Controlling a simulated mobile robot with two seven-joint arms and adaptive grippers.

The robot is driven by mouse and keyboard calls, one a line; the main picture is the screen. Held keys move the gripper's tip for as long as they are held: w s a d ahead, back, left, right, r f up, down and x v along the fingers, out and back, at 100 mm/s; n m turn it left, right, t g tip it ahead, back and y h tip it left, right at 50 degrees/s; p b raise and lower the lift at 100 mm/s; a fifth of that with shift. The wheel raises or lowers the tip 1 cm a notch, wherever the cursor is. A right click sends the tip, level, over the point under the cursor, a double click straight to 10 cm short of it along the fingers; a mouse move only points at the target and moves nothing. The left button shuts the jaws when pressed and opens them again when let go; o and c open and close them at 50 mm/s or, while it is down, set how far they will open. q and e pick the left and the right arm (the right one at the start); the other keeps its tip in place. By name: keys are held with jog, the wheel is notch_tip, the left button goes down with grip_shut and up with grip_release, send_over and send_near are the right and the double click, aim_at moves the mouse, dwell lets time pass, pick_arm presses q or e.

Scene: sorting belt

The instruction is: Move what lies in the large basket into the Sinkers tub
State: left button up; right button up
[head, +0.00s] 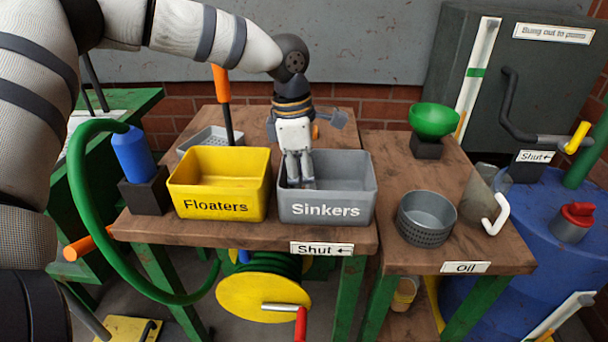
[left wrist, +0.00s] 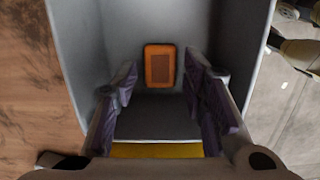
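The grey Sinkers tub (head: 326,208) stands on the wooden table beside the yellow Floaters tub (head: 219,204). My left gripper (head: 301,184) points down with its fingers inside the Sinkers tub. In the left wrist view its fingers (left wrist: 160,88) are spread apart with nothing between them. An orange block (left wrist: 160,65) lies in the grey tub (left wrist: 252,45), beyond the fingertips; it is hidden in the head view. A grey perforated basket (head: 197,139) is partly hidden behind the Floaters tub. A round grey basket (head: 427,218) on the right table looks empty. My right gripper is not in view.
A blue bottle (head: 132,154) in a dark holder and a green hose (head: 78,200) are left of the tubs. An orange-handled tool (head: 221,85) stands behind them. A green bowl (head: 434,119) and a clear jug (head: 482,190) are on the right table.

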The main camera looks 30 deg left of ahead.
pick_arm(q)
notch_tip(320, 180, up, 13)
jog(key=a, duration=0.1)
jog(key=shift+s, duration=0.4)
jog(key=shift+a, duration=0.1)
